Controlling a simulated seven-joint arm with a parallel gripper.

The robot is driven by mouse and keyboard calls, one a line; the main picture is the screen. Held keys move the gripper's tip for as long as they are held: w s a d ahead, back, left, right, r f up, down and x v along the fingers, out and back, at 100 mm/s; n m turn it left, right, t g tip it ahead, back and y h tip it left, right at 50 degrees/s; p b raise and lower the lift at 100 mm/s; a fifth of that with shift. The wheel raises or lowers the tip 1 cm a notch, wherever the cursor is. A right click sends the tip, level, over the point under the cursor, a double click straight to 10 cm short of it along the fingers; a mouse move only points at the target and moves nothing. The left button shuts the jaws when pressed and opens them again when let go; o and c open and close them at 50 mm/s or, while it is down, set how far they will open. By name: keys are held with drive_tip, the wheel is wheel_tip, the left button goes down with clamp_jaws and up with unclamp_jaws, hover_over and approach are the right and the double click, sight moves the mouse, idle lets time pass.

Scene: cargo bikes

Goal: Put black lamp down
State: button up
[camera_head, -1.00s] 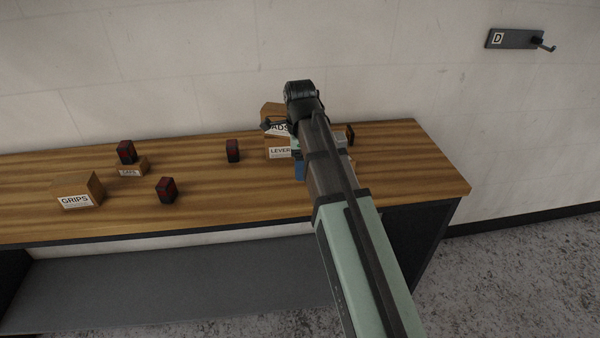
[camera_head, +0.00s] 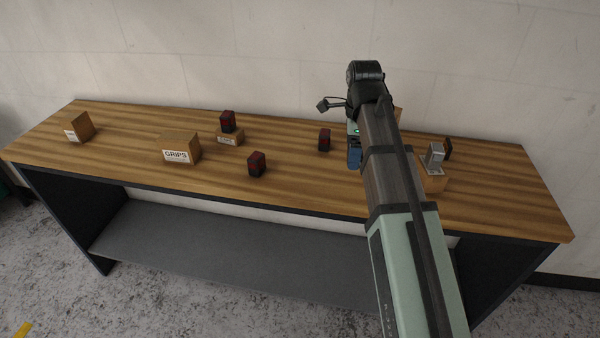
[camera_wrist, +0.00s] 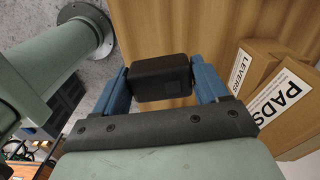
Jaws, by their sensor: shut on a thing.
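The black lamp (camera_wrist: 165,70) is a small dark block with rounded edges. It sits between the blue fingers of my gripper (camera_wrist: 160,78) in the wrist view, and the fingers are shut on it. Wood of the bench shows beyond it; the height of the lamp above the wood is hard to tell. In the head view my gripper (camera_head: 354,152) is mostly behind my own arm, over the right half of the wooden bench (camera_head: 300,185). The lamp is hidden there.
The LEVERS box (camera_wrist: 243,68) and PADS box (camera_wrist: 285,100) stand close to my gripper's right in the wrist view. Red-and-black blocks (camera_head: 257,163), a GRIPS box (camera_head: 182,150) and a silver object (camera_head: 435,155) stand on the bench. Its left part has bare room.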

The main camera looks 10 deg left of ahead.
drive_tip(key=n, duration=0.2)
hover_over(296, 172)
drive_tip(key=s+d, duration=0.3)
drive_tip(key=d, duration=0.1)
drive_tip(key=w+a, duration=0.2)
drive_tip(key=a, duration=0.2)
drive_tip(key=shift+w+d+f+m, duration=0.15)
drive_tip(key=shift+f+m, duration=0.3)
drive_tip(key=shift+f, duration=1.1)
drive_tip(key=shift+w+a+f+m, duration=0.15)
drive_tip(key=shift+f+m, duration=0.35)
drive_tip(key=shift+f, duration=1.05)
drive_tip(key=shift+w+d+f+m, duration=0.15)
drive_tip(key=shift+f+m, duration=0.3)
drive_tip(key=shift+f, duration=1.1)
drive_tip(key=shift+f, duration=0.15)
drive_tip(key=o, duration=1.1)
wheel_tip(296, 172, up, 12)
drive_tip(key=shift+r, duration=0.15)
